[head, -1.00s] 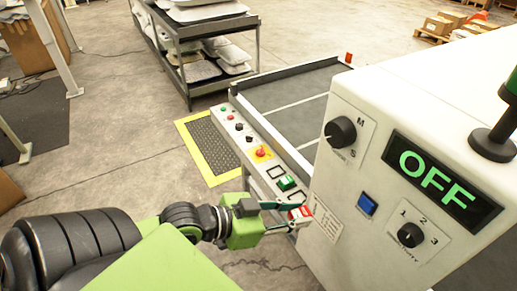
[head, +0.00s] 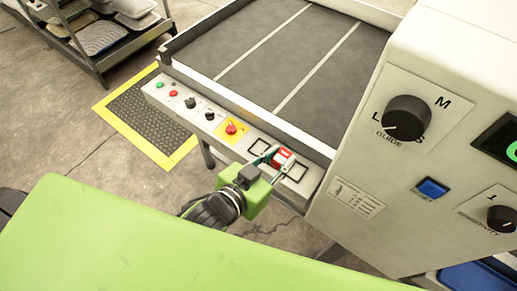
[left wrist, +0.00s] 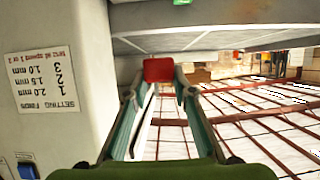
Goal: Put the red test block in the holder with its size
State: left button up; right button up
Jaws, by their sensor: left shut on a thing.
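My left gripper (head: 273,158) is shut on the red test block (head: 282,157), which has a white marking on its face. In the left wrist view the red block (left wrist: 158,70) sits between the fingertips. In the head view the block overlaps the control panel's near end, between two black square outlines, one at its left (head: 258,146) and one at its right (head: 296,171). I cannot tell how high above the panel it is. A green piece (left wrist: 182,2) shows at the top of the left wrist view; in the head view it is hidden. My right gripper is not in view.
The control panel (head: 222,128) carries knobs and a red button (head: 231,128). The white machine housing (head: 365,165) stands close at right, with dials and a blue button (head: 432,188). A dark conveyor bed (head: 290,60) lies behind. A yellow-edged mat (head: 150,125) is on the floor.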

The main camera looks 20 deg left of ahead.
pick_arm(q)
jog(key=shift+w+d+r, duration=0.1)
jog(key=shift+w+d, duration=0.05)
jog(key=shift+d, duration=0.35)
jog(key=shift+w+a, duration=0.15)
jog(key=shift+w, duration=0.15)
jog(key=w+a+f, duration=0.4)
jog(key=w+a, duration=0.2)
send_over(256, 151)
jog(key=f, duration=0.5)
jog(key=shift+s+d, duration=0.3)
jog(key=shift+d, duration=0.05)
jog(key=shift+w+a+f, duration=0.1)
jog(key=shift+f, duration=0.05)
jog(key=shift+w+a+f, duration=0.15)
jog(key=shift+f, duration=1.65)
